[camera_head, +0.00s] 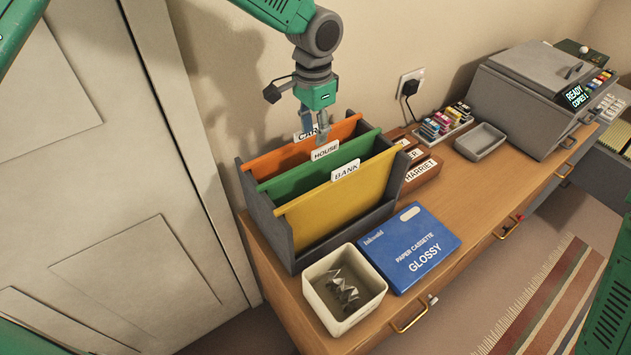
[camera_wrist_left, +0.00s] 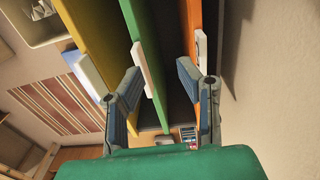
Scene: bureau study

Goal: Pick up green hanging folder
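The green hanging folder (camera_head: 298,180), with a white tab reading HOUSE, hangs in a grey file box (camera_head: 282,238) between an orange folder (camera_head: 275,160) with a partly hidden tab and a yellow folder (camera_head: 335,210) marked BANK. My left gripper (camera_head: 316,130) points down just above the HOUSE tab. In the left wrist view my left gripper (camera_wrist_left: 160,80) is open, its fingers spread on either side of the green folder (camera_wrist_left: 143,35) and its tab. I see no grip on the folder. My right gripper is out of view.
A white bin (camera_head: 343,290) with metal clips and a blue paper cassette box (camera_head: 409,248) stand in front of the file box on the wooden desk (camera_head: 480,205). Brown boxes (camera_head: 420,172), a grey tray (camera_head: 480,141) and a printer (camera_head: 535,95) stand to the right. The wall is close behind.

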